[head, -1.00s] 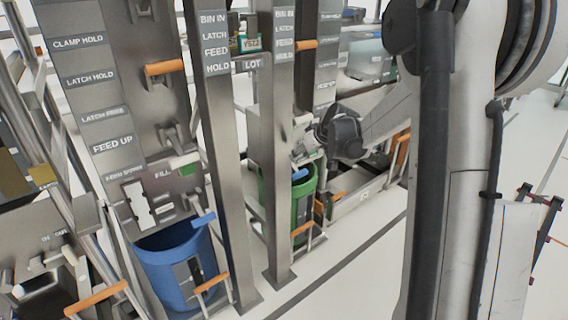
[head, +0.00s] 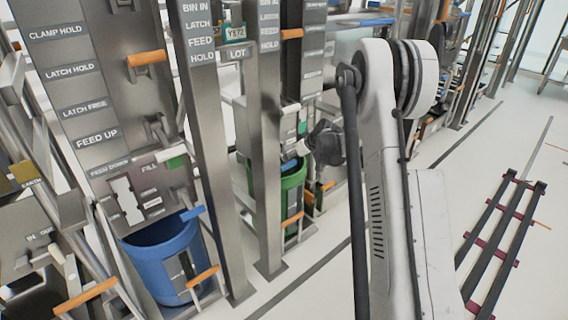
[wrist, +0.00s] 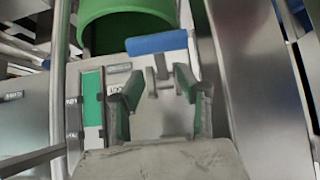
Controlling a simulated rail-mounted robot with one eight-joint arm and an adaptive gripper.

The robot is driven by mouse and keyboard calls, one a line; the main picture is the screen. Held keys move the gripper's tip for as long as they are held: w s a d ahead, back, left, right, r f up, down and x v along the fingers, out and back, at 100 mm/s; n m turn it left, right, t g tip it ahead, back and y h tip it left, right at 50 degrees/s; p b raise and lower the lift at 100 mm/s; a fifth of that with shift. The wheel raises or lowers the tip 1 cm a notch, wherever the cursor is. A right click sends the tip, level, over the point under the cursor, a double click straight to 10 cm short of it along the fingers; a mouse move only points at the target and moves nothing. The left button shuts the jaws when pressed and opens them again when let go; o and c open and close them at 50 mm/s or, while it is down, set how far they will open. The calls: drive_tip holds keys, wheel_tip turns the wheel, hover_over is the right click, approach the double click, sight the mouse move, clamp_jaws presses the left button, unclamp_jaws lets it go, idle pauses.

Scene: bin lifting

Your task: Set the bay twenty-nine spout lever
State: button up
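My gripper (head: 322,146) is in front of the bay with the green bin (head: 292,186), near the bin's top. In the wrist view my gripper (wrist: 160,98) is open, its two fingers apart with a grey metal bracket (wrist: 160,78) showing between and beyond them. A blue-ended lever (wrist: 157,43) lies just beyond the fingertips, in front of the green bin (wrist: 125,25); I see no contact. In the head view the gripper partly hides this spot. Another blue lever (head: 193,212) sits above the blue bin (head: 165,262). No bay number twenty-nine is readable.
Steel posts (head: 212,150) stand between the bays. Orange handles (head: 147,58) stick out from the panels. A green-and-white strip (wrist: 92,100) is left of the fingers, and a broad metal post (wrist: 245,80) is close on the right. The floor at right holds a dark rack (head: 505,240).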

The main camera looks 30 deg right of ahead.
drive_tip(key=b+x, duration=0.1)
drive_tip(key=x, duration=0.5)
drive_tip(key=shift+w+a+f+b, duration=0.1)
drive_tip(key=shift+w+f+b, duration=0.2)
drive_tip(key=shift+c, duration=0.2)
clamp_jaws()
